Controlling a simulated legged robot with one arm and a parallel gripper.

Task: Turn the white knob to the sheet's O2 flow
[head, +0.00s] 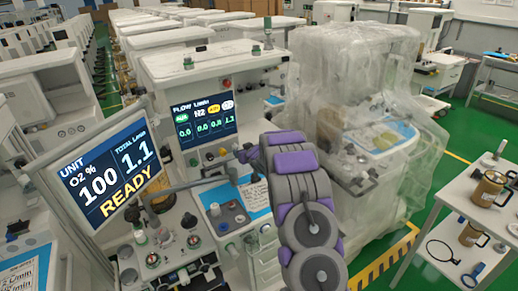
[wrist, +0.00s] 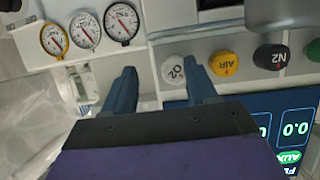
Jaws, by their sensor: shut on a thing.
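The white O2 knob (wrist: 174,71) shows between my gripper's (wrist: 160,72) blue fingertips in the wrist view, close against the right one. My gripper is shut on this knob, its mark tilted. In the head view my gripper (head: 242,154) reaches left to the cart panel under the flow screen (head: 203,120), and the knob is hidden there. The flow screen's last number reads 1.1. The tilted unit display (head: 107,168) reads O2 100 %, total 1.1, READY. A written sheet (head: 256,194) lies on the blue worktop, its text too small to read.
A yellow AIR knob (wrist: 223,63), a black N2 knob (wrist: 269,57) and a green knob (wrist: 314,51) sit in a row beside the white one. Several gauges (wrist: 86,30) are nearby. A plastic-wrapped cart (head: 352,80) stands right. A side table (head: 470,190) holds mugs.

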